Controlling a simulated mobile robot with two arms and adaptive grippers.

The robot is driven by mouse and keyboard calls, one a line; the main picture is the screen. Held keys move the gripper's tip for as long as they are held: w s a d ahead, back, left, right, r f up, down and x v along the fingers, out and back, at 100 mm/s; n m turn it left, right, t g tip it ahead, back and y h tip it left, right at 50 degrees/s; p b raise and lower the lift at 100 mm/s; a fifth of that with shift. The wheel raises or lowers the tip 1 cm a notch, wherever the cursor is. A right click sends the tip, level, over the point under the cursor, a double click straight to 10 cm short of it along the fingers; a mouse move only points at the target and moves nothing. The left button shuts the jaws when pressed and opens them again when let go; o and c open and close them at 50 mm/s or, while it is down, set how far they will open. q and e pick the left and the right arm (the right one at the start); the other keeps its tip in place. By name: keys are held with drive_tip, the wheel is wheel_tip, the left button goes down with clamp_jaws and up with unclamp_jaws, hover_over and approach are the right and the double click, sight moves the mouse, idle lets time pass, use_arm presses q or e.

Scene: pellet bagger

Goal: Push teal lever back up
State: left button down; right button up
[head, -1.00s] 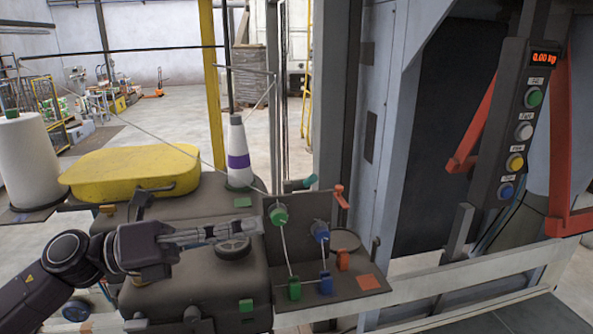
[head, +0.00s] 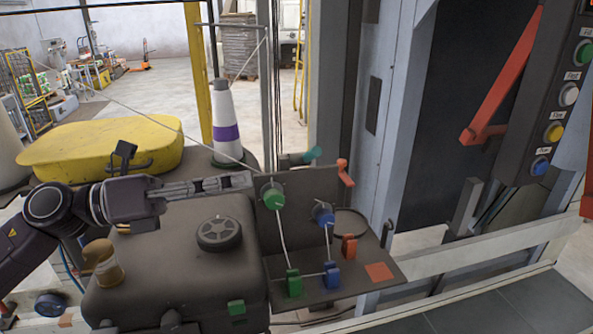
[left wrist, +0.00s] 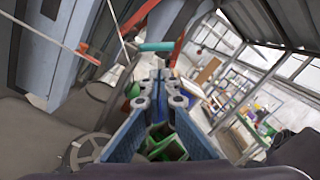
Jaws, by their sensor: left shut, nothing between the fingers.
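The teal lever (head: 314,154) shows as a small teal end beside a grey cylinder, just above the upper edge of the dark upright plate. In the left wrist view the lever (left wrist: 157,46) is a teal bar lying across, just beyond the fingertips. My left gripper (head: 250,181) reaches in from the left with its fingers closed and empty. Its tips are at the plate's left edge, lower and to the left of the lever. In the left wrist view the shut fingers (left wrist: 161,76) point at the lever; I cannot tell whether they touch it. My right gripper is not in view.
The dark plate carries a green knob (head: 272,197), a blue knob (head: 323,213) and a red-orange lever (head: 345,173). A thread cone (head: 226,125) stands behind my left gripper. A black handwheel (head: 219,233) lies below it. A button panel (head: 553,105) is at the right.

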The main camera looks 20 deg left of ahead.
sight(304, 156)
use_arm(q)
drive_tip(key=shift+d, duration=0.1)
drive_tip(key=p+x, duration=0.5)
drive_tip(key=x, duration=0.4)
drive_tip(key=shift+w+d, duration=0.2)
drive_tip(key=shift+d, duration=0.15)
idle(0.3)
idle(0.4)
